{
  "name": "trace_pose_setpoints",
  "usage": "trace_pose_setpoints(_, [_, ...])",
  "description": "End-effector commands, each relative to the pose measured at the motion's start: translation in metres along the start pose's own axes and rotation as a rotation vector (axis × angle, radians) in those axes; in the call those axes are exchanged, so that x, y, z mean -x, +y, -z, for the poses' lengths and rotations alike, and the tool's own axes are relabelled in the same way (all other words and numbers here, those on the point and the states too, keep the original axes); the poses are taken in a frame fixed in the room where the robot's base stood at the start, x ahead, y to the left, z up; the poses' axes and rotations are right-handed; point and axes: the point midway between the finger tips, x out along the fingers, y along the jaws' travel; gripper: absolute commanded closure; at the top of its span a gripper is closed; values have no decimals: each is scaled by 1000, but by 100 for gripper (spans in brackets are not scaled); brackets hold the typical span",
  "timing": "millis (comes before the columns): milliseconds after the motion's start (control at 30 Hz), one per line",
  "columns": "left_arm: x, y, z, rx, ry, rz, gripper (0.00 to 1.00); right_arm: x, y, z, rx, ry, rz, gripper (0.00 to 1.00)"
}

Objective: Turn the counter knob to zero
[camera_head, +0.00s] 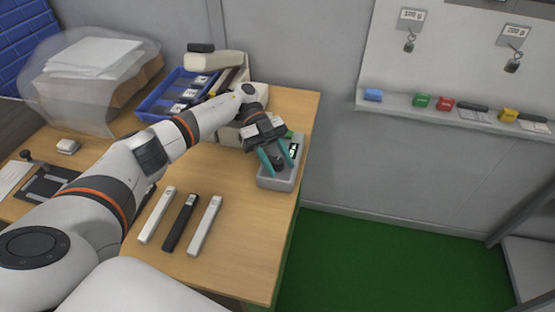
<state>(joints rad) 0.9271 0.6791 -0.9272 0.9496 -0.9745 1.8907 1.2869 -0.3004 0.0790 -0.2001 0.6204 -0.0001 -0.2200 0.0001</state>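The counter (285,182) is a grey box at the right edge of the wooden table, with a small black-and-white display (293,151) on it. My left gripper (279,169) reaches over the counter with its two teal fingers pointing down. The fingers are apart, one on each side of a dark round knob (279,163) on the counter. I cannot tell whether they touch the knob. The fingers and gripper body hide part of the counter. My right gripper does not show.
Two white bars (156,215) and a black bar (180,222) lie on the table (240,262) in front. A blue crate (160,108) and a covered box (90,70) stand behind. A wall shelf (450,115) holds small coloured blocks at right. Green floor lies beyond the table edge.

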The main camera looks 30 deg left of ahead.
Motion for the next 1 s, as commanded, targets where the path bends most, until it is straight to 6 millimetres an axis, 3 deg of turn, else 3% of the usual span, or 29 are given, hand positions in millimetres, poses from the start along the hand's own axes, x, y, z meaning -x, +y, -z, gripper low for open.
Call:
trace_pose_setpoints(367, [2,0,-4,-1,1,-2,54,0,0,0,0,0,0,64])
trace_pose_setpoints(800, [31,0,-74,-3,2,-1,54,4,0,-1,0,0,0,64])
trace_pose_setpoints(1000, [38,0,-91,-2,0,0,54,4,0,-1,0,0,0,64])
